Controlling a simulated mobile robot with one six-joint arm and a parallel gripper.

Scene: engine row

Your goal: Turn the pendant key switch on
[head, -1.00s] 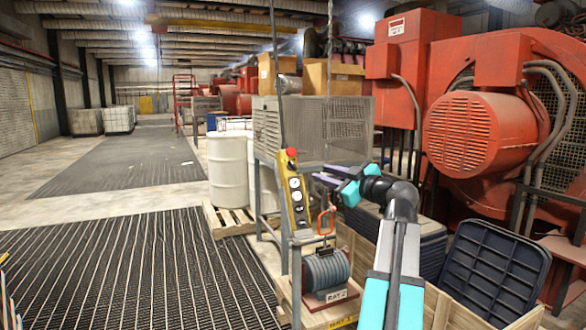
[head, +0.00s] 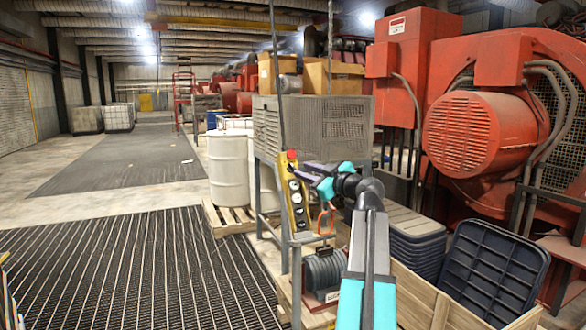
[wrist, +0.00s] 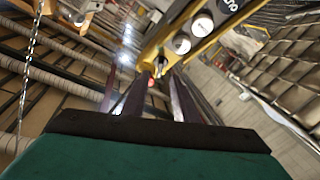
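The yellow pendant (head: 293,194) hangs upright by a cable, with a red button (head: 292,155) at its top and several pale round controls down its face. In the wrist view the pendant (wrist: 187,35) runs diagonally across the top, with its red button (wrist: 151,83) beyond my fingers. A small metallic piece, seemingly the key switch (wrist: 160,66), shows close to my fingertips. My gripper (head: 304,170) is at the right of the pendant's upper part; in the wrist view its two dark fingers (wrist: 160,88) stand apart. Whether they touch the key is unclear.
A grey mesh cabinet (head: 340,125) on a stand is behind the pendant. A motor-like unit (head: 324,270) and an orange hook (head: 325,222) are below it. White drums (head: 229,168) stand left. A crate with dark trays (head: 412,238) is at right. The left floor is clear.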

